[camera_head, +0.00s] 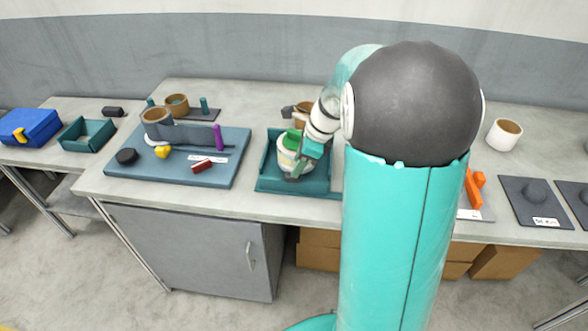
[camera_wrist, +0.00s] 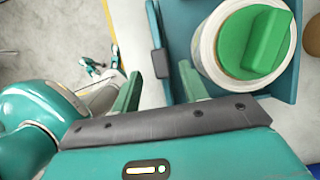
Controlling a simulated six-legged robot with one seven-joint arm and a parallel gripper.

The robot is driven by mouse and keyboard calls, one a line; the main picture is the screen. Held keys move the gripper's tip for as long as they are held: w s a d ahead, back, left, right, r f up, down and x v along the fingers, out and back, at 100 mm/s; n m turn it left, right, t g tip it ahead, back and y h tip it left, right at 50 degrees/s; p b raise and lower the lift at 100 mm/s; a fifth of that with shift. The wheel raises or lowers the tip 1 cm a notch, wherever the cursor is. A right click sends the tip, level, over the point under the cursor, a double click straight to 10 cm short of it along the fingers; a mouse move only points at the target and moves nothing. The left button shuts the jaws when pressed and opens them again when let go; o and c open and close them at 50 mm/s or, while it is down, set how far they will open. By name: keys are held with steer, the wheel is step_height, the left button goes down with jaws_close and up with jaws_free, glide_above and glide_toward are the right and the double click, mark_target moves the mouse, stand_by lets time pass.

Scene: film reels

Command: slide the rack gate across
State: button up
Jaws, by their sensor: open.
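The teal rack (camera_head: 265,181) stands on the middle bench and holds a white round can (camera_head: 284,153) with a green lid (camera_head: 291,137). In the wrist view, the rack's teal side wall (camera_wrist: 157,22) carries a small dark tab (camera_wrist: 159,62), which may belong to the gate; I cannot tell for sure. My gripper (camera_wrist: 160,70) is open, and its two green fingers show on either side of the tab in the picture. Whether they touch it is not clear. The can with its green lid (camera_wrist: 252,40) is just right of the fingers. My arm hides the rack's right part in the head view.
A blue-grey board (camera_head: 225,170) with a purple post (camera_head: 219,137) and small pieces lies to the left. A teal tray (camera_head: 86,134) and a blue box (camera_head: 30,126) are further left. A white cup (camera_head: 503,135) and dark plates (camera_head: 535,203) are at the right.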

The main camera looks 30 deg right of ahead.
steer(key=v, duration=0.9)
steer(key=shift+r, duration=0.25)
